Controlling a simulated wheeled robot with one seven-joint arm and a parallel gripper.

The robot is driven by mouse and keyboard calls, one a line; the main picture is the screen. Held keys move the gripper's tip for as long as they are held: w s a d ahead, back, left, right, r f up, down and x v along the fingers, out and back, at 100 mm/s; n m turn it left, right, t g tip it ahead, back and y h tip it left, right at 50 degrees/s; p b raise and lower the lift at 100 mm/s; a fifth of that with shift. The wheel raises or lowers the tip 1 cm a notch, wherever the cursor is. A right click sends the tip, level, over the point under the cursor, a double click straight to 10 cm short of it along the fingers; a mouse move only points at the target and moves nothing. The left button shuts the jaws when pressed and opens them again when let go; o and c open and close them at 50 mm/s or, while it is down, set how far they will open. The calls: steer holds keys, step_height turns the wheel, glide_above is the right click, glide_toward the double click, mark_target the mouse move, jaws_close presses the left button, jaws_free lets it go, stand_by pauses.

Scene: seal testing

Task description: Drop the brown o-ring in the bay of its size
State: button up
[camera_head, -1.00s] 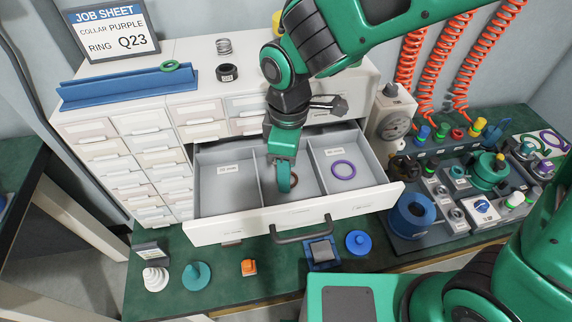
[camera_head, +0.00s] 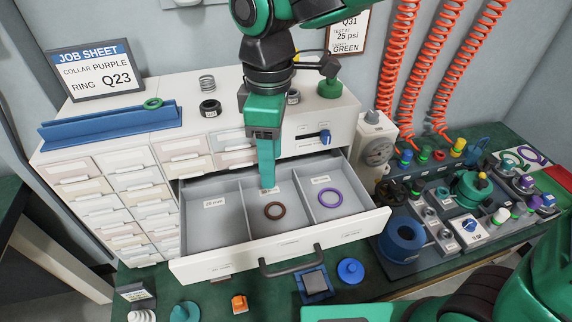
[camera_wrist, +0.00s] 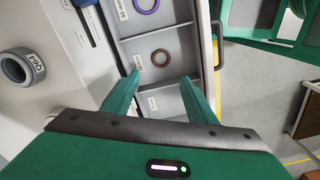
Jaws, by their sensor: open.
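The brown o-ring (camera_head: 274,211) lies flat in the middle bay of the open drawer (camera_head: 233,262). It also shows in the wrist view (camera_wrist: 160,57), ahead of the fingertips. The purple o-ring (camera_head: 330,198) lies in the right bay, and the left bay (camera_head: 212,222) looks empty. Each bay has a small label; the middle one is partly hidden by my gripper. My gripper (camera_head: 267,187) is above the back of the middle bay, pointing down. In the wrist view (camera_wrist: 160,82) its two fingers are apart with nothing between them.
The job sheet (camera_head: 95,72) stands on the cabinet beside a blue rail (camera_head: 110,125) with a green ring (camera_head: 153,103). A black collar (camera_head: 210,109) and a spring (camera_head: 207,83) stand behind the drawer. A test bench with several fittings is at right. The drawer handle (camera_head: 292,262) juts forward.

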steer(key=shift+r, duration=0.1)
steer(key=w+d+f+m, duration=0.1)
steer(key=w+d+m, duration=0.2)
steer(key=d+m, duration=1.4)
steer(key=s+d+f+m, duration=0.2)
steer(key=s+d, duration=0.5)
steer(key=d, duration=0.5)
steer(key=s+d+f+m, duration=0.2)
steer(key=s+d, duration=0.5)
steer(key=d, duration=0.6)
steer(key=shift+s+d+f+m, duration=0.2)
steer(key=shift+f+m, duration=0.1)
steer(key=shift+m, duration=0.6)
